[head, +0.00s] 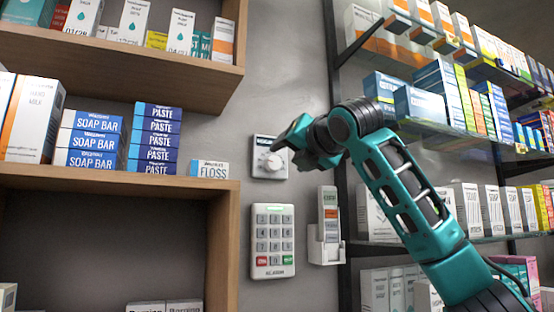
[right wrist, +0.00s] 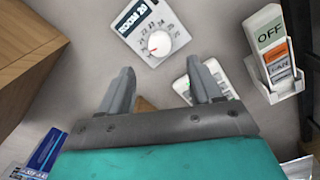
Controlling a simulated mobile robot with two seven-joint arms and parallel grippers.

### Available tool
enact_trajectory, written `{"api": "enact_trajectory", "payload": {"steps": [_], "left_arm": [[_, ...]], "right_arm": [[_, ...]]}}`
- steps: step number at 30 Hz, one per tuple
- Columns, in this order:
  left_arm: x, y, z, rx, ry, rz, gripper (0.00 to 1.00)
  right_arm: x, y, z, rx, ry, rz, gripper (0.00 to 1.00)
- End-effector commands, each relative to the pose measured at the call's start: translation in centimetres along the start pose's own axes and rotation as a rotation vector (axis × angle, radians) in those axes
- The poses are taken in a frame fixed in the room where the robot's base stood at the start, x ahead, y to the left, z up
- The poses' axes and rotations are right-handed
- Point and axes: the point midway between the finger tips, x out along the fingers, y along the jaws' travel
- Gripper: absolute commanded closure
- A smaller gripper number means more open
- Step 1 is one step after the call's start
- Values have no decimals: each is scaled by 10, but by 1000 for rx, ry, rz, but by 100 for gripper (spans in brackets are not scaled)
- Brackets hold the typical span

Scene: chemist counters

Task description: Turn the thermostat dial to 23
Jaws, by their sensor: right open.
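The thermostat (head: 263,170) is a pale plate on the grey wall with a round white dial (head: 274,163). In the right wrist view, the thermostat shows a dark display (right wrist: 134,13) reading "ROOM 20". Its dial (right wrist: 160,43) has a red mark toward the lower left in the picture, with small numbers around it, too small to read surely. My right gripper (head: 284,147) is beside the dial in the head view, partly covering the thermostat's right side. In the right wrist view, its two fingers (right wrist: 160,68) are apart and empty, pointing toward the dial without touching it. My left gripper is not in view.
A wooden shelf (head: 200,186) with boxes stands left; glass shelves (head: 440,130) of boxes stand right.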

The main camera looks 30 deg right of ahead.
Motion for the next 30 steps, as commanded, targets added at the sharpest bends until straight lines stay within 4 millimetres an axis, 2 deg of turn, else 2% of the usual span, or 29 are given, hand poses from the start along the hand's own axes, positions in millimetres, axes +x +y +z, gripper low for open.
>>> {"api": "enact_trajectory", "payload": {"steps": [1,6,12,24,30], "left_arm": [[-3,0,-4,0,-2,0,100],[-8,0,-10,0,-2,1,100],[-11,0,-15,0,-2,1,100],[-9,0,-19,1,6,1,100],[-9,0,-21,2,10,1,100]], "right_arm": [[12,1,1,2,5,-2,36],[45,2,1,1,3,-1,36],[68,1,0,1,3,0,36],[74,0,0,0,1,0,36],[74,0,0,0,1,0,55]]}}
